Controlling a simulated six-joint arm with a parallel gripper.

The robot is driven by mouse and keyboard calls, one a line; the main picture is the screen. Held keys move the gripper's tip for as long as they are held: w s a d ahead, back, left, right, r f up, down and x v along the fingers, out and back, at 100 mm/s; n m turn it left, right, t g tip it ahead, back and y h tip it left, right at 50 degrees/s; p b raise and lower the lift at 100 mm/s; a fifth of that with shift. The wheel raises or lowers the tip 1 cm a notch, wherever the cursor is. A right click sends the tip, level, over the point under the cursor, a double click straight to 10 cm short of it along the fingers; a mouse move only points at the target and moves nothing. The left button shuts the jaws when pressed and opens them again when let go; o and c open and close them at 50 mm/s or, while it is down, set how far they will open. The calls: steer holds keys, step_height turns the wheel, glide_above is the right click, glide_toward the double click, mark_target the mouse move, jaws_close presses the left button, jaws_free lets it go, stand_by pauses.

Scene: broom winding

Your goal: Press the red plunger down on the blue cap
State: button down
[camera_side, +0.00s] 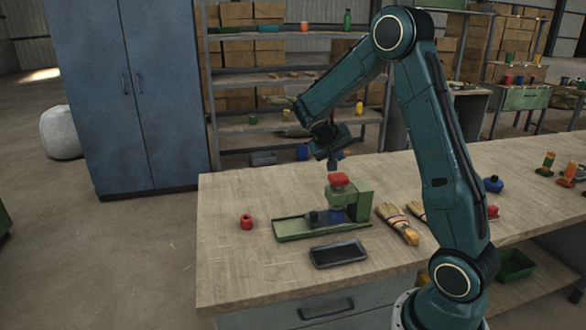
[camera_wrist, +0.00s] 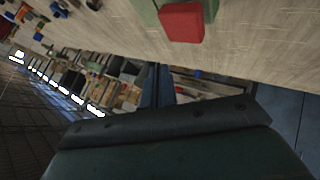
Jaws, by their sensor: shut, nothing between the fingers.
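The red plunger (camera_side: 339,180) is the top of a green press that stands on the workbench in the side view. The blue cap (camera_side: 336,214) sits under the plunger at the press base, partly hidden by the press parts. My gripper (camera_side: 333,166) is shut and empty, pointing down just above the red plunger. I cannot tell whether its tip touches the plunger. In the wrist view the red plunger (camera_wrist: 182,22) shows at the top, with a bit of the green press around it.
A green tray (camera_side: 292,232) extends left from the press, with a dark piece on it. A red cap (camera_side: 246,222) lies to the left, a black tray (camera_side: 338,254) in front. Brooms (camera_side: 398,223) lie to the right. The left front of the bench (camera_side: 235,275) is clear.

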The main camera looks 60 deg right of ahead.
steer(key=shift+r, duration=1.35)
steer(key=s+a+r+n+t+y, duration=0.2)
steer(key=a+r, duration=0.1)
steer(key=a, duration=0.6)
steer(key=s+a+r+n+t+y, duration=0.2)
steer(key=s+a+r+y, duration=0.15)
steer(key=a, duration=0.65)
steer(key=s+a+n+t+y, duration=0.2)
steer(key=s+a+n, duration=0.3)
steer(key=s+a, duration=0.6)
steer(key=shift+s+a+n+y, duration=0.15)
steer(key=shift+a+n+y, duration=0.15)
steer(key=shift+a+y, duration=0.65)
